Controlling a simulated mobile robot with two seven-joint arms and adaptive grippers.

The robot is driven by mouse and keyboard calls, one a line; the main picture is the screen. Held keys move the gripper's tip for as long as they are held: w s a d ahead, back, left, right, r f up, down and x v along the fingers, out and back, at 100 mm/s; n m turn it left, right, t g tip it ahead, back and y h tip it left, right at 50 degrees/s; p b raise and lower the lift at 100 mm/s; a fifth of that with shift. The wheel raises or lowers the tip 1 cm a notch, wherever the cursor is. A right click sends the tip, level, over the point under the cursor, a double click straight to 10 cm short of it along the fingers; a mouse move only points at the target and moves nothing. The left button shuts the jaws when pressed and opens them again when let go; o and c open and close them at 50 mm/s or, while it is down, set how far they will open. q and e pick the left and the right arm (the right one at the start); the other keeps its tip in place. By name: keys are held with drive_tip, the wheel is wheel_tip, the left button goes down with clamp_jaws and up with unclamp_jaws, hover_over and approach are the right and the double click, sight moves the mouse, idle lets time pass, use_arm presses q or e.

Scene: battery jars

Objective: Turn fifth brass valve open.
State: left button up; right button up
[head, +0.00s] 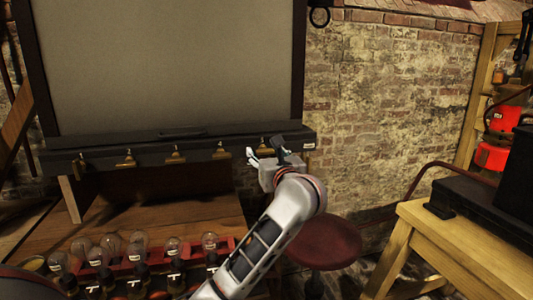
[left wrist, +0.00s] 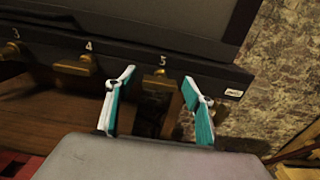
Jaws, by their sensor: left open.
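A row of brass valves runs along the front of a dark trough under a large grey panel. In the left wrist view the fifth brass valve (left wrist: 158,82) sits under the label 5, between the fingers of my left gripper (left wrist: 158,100). The fourth valve (left wrist: 75,67) and part of the third (left wrist: 12,54) show to its left. In the head view my left gripper (head: 269,155) is open at the right end of the trough (head: 120,148), and its hand hides most of the fifth valve. I cannot tell whether the fingers touch the valve. My right gripper is out of view.
A round dark red stool (head: 322,240) is right of my arm. A wooden table (head: 470,245) with a black case stands at the right.

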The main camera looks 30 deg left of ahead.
use_arm(q)
drive_tip(key=shift+w+a, duration=0.3)
drive_tip(key=shift+a, duration=0.05)
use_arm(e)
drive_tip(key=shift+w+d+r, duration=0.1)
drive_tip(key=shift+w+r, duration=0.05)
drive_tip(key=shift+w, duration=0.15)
use_arm(q)
drive_tip(key=shift+c, duration=0.4)
drive_tip(key=c, duration=1)
drive_tip(key=shift+c, duration=0.2)
